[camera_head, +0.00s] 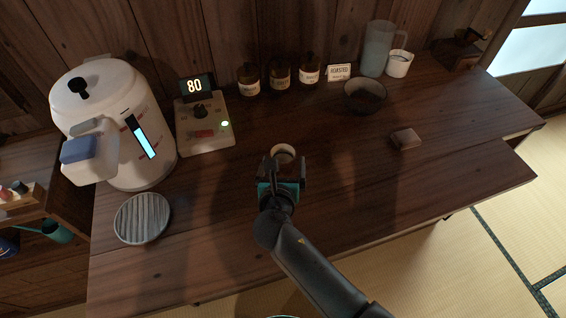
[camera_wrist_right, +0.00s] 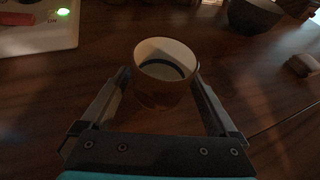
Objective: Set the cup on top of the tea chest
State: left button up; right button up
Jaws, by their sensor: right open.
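The cup (camera_head: 283,152) is small, brown outside and pale inside, and stands upright on the wooden table. My right gripper (camera_head: 284,168) is open just in front of it. In the right wrist view, the cup (camera_wrist_right: 165,82) sits between the tips of the two open fingers (camera_wrist_right: 160,92), with a finger on each side. I cannot tell whether either finger touches it. No tea chest can be identified for sure; a dark wooden box (camera_head: 458,54) at the back right of the table may be it. My left gripper is not in view.
A white kettle-like urn (camera_head: 112,115), a control box (camera_head: 205,135) reading 80 and a round ridged coaster (camera_head: 142,218) are at left. Several jars (camera_head: 280,78), a dark bowl (camera_head: 365,96), a pitcher (camera_head: 377,50), a white mug (camera_head: 399,64) and a small brown block (camera_head: 405,138) also stand here.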

jog(key=shift+r, duration=0.2)
jog(key=shift+s+r+p, duration=0.15)
jog(key=shift+s+p, duration=0.15)
jog(key=shift+p, duration=0.15)
jog(key=p+v, duration=0.6)
jog(key=v, duration=0.4)
jog(key=shift+w, duration=0.1)
jog(key=shift+p+v, duration=0.5)
jog(key=shift+v, duration=0.25)
